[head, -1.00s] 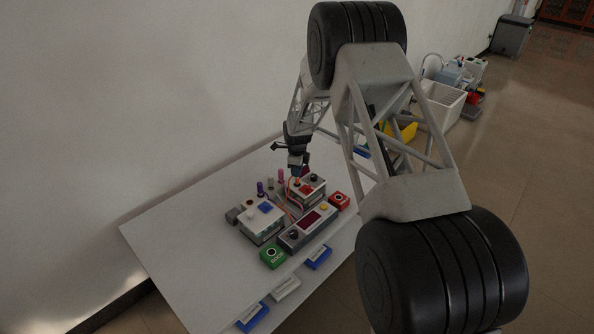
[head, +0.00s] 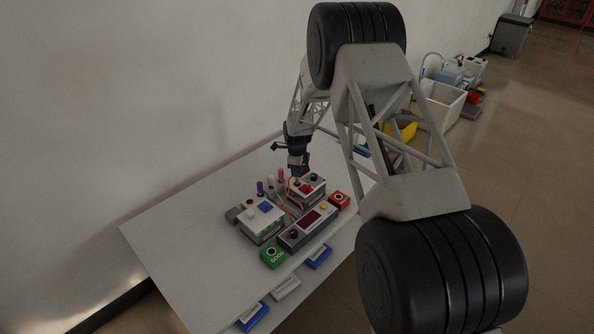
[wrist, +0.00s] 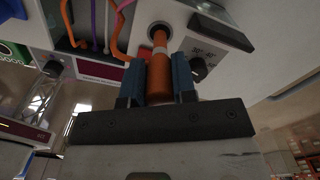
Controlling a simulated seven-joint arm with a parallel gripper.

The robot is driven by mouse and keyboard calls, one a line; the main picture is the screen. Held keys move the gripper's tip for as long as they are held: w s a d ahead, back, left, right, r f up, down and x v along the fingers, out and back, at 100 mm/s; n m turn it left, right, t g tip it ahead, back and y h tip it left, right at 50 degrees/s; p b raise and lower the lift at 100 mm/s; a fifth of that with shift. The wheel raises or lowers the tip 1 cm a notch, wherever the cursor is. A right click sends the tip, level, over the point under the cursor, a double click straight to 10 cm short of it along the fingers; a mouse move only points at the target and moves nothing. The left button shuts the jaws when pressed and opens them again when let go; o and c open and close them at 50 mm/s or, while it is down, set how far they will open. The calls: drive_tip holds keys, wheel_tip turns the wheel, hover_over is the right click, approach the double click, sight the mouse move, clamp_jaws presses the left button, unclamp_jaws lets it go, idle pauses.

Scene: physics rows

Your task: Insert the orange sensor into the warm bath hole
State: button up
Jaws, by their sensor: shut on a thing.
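My gripper (head: 298,172) is over the far box on the table. In the wrist view its blue fingers (wrist: 158,80) are shut on the orange sensor (wrist: 160,78), an orange cylinder with a pale band. The sensor's far end is at the dark round hole (wrist: 160,36) in a white box face, which carries a temperature label (wrist: 202,52). The end appears to reach the hole's rim; I cannot tell how deep it sits. In the head view this box, the warm bath (head: 316,188), is partly hidden by my gripper.
A white box with a blue patch (head: 262,218) stands to the left, and a grey control unit with a red display (head: 309,221) in front. Purple and pink probes (head: 270,184) stand behind. A green block (head: 272,255) and red block (head: 340,202) flank the unit. Cables run close by.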

sight(297, 179)
drive_tip(key=shift+f, duration=2.6)
idle(1.9)
drive_tip(key=o, duration=1.1)
drive_tip(key=shift+c, duration=0.2)
drive_tip(key=shift+o, duration=1.2)
drive_tip(key=shift+w+r, duration=0.15)
drive_tip(key=shift+r, duration=3.15)
drive_tip(key=shift+s, duration=0.2)
